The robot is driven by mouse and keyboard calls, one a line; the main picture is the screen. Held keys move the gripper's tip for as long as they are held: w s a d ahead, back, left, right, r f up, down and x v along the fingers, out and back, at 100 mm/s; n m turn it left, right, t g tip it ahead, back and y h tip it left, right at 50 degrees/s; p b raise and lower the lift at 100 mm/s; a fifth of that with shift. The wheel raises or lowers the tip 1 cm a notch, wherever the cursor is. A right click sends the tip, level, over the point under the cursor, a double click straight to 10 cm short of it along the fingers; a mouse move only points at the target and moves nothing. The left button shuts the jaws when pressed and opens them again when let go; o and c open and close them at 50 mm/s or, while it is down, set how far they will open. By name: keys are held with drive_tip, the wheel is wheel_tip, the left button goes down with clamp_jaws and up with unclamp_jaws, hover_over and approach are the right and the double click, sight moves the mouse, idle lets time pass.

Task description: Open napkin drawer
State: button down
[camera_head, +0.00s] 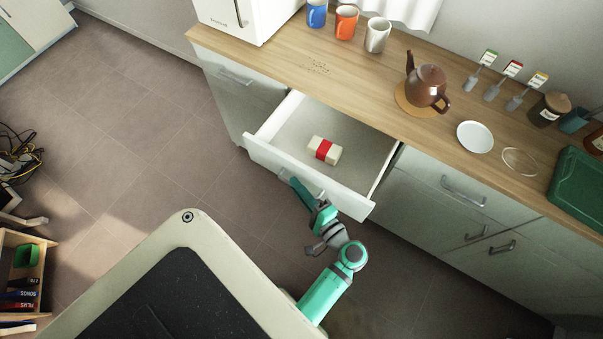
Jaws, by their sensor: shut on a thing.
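The napkin drawer (267,156) is white and stands pulled well out from the counter front. Inside it lies a pale bundle of napkins with a red band (324,150); the rest of the drawer floor is bare. My gripper (311,193) is at the outer side of the drawer front and is shut on the drawer's handle. The handle is mostly hidden by the drawer front and my gripper. My green and grey arm reaches up to it from below.
The wooden counter (345,100) holds mugs, a brown teapot (427,88), a white saucer (475,137) and a green case (583,180). Shut drawers flank the open one. A wooden crate (40,265) and cables (18,153) lie at left. The floor between is clear.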

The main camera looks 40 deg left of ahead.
drive_tip(key=shift+f, duration=0.1)
drive_tip(key=c, duration=1.9)
unclamp_jaws()
drive_tip(key=shift+o, duration=0.2)
drive_tip(key=s+d, duration=0.2)
drive_tip(key=d, duration=0.8)
drive_tip(key=shift+d+r, duration=0.25)
drive_tip(key=shift+r, duration=0.2)
drive_tip(key=shift+f, duration=0.1)
